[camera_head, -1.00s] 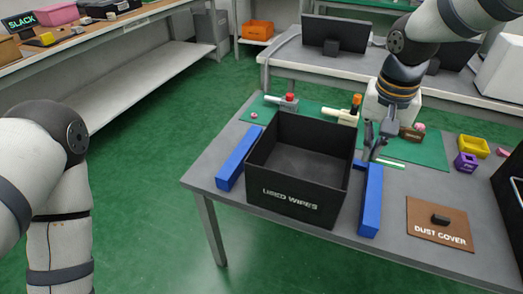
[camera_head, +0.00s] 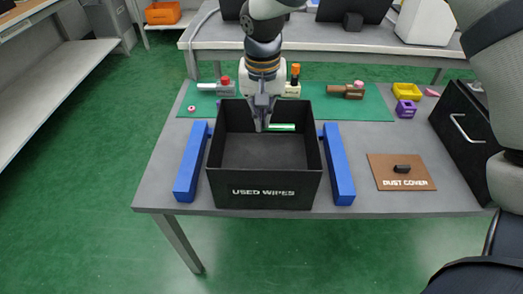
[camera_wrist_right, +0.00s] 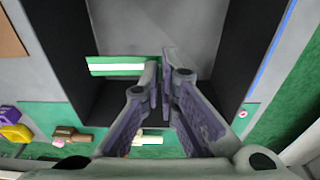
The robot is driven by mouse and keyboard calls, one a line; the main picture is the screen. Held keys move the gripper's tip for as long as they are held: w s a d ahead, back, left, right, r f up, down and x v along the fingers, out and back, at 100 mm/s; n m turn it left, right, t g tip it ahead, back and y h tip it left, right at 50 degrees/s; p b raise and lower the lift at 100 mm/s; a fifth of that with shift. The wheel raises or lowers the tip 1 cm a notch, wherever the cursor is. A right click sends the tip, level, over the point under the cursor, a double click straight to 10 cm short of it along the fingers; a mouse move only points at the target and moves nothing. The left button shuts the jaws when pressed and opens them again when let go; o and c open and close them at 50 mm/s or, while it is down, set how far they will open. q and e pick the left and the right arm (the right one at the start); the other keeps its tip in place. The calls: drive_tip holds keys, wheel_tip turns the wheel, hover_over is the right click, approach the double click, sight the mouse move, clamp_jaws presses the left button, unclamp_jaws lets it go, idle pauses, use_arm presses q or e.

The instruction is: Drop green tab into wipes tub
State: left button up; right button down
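The wipes tub (camera_head: 264,189) is a black open box marked "USED WIPES" on the table, with blue bars at its left and right sides. My right gripper (camera_head: 262,124) is over the far part of its opening, pointing down. The green tab (camera_head: 282,127), with a white stripe, sticks out to the right of the fingertips. In the right wrist view, the fingers (camera_wrist_right: 166,72) are nearly together and the tab (camera_wrist_right: 120,66) extends left from them, over the tub interior. The exact grip point is hidden by the fingers. My left gripper is out of view.
A green mat (camera_head: 375,107) behind the tub holds lever fixtures, including a red-knobbed one (camera_head: 224,82).

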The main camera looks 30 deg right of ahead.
drive_tip(key=c, duration=1.7)
unclamp_jaws()
drive_tip(key=shift+r, duration=0.1)
drive_tip(key=r, duration=0.8)
drive_tip(key=s+a+r, duration=0.1)
drive_tip(key=r, duration=0.2)
drive_tip(key=shift+s+r, duration=0.1)
drive_tip(key=shift+r, duration=0.3)
